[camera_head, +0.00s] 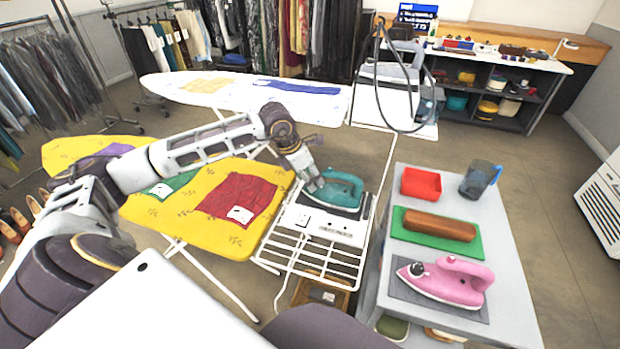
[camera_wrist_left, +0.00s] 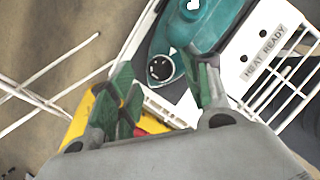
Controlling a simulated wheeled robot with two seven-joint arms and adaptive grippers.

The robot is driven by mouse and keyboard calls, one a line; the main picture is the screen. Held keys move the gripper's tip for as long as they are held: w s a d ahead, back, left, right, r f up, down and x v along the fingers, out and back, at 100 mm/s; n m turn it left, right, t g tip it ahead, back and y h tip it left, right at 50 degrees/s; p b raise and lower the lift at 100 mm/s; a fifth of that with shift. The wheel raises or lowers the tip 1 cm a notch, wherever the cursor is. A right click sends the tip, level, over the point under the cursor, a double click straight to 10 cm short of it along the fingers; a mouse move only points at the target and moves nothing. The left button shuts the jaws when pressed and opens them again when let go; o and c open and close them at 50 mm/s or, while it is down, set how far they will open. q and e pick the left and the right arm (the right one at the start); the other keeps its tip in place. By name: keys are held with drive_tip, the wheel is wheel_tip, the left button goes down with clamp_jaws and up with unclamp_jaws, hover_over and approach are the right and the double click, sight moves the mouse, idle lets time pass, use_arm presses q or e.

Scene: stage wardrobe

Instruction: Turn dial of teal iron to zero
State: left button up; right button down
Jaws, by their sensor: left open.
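The teal iron (camera_head: 341,189) rests on the white stand at the end of the yellow ironing board. It also shows at the top of the left wrist view (camera_wrist_left: 206,28). Its round dark dial (camera_wrist_left: 160,68) with pale marks is at the iron's near end; I cannot read its setting. My left gripper (camera_head: 313,183) is at the iron's left end. In the left wrist view its green-padded fingers (camera_wrist_left: 163,90) are open and apart, with the dial showing just beyond the gap between them. I cannot tell whether a finger touches the iron. My right gripper is not in view.
The stand has a wire rack (camera_head: 312,253) and a "HEAT READY" label. A grey table (camera_head: 497,225) to the right holds a pink iron (camera_head: 447,281), brown block (camera_head: 439,227), red tray (camera_head: 421,183) and jug (camera_head: 480,179). A white ironing board (camera_head: 240,92) stands behind.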

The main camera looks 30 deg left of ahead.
use_arm(q)
drive_tip(key=v, duration=1.1)
idle(0.6)
